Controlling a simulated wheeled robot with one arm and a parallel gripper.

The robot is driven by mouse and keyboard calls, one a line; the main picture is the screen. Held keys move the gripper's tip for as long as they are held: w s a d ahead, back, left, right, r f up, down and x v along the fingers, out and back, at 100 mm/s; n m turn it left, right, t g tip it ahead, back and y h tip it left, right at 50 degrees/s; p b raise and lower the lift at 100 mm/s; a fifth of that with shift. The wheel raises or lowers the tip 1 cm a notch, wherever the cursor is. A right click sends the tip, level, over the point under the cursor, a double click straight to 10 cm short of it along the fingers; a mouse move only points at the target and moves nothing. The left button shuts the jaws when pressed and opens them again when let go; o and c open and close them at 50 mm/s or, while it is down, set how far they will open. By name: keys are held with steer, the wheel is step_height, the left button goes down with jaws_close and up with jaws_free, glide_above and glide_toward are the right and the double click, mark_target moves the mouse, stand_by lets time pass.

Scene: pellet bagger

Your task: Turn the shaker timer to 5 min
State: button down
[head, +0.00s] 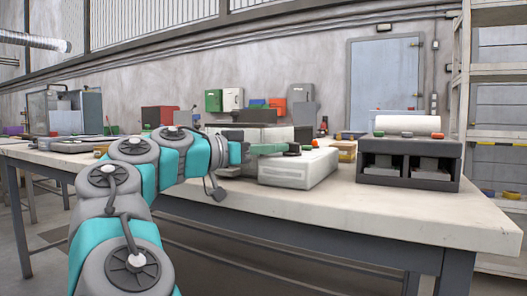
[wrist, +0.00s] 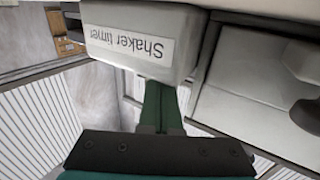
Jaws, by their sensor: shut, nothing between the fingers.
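In the wrist view a pale grey box shows a white label (wrist: 127,42) reading "Shaker timer", upside down in the picture. My gripper's green fingers (wrist: 161,88) are shut together and empty. Their tips end at the edge of the labelled box (wrist: 185,28); I cannot tell whether they touch it. No dial or scale of the timer shows in the wrist view. The timer setting cannot be read.
A black rack (head: 410,160) with a white roll (head: 407,124) on top stands at the bench's right. Green, white and red boxes are at the wall behind. The bench's front right surface (head: 420,214) is clear. A dark rounded part (wrist: 306,114) shows at the wrist view's right.

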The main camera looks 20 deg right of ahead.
steer(key=shift+w+d, duration=0.1)
steer(key=shift+w, duration=0.05)
steer(key=shift+w, duration=0.15)
stand_by(0.4)
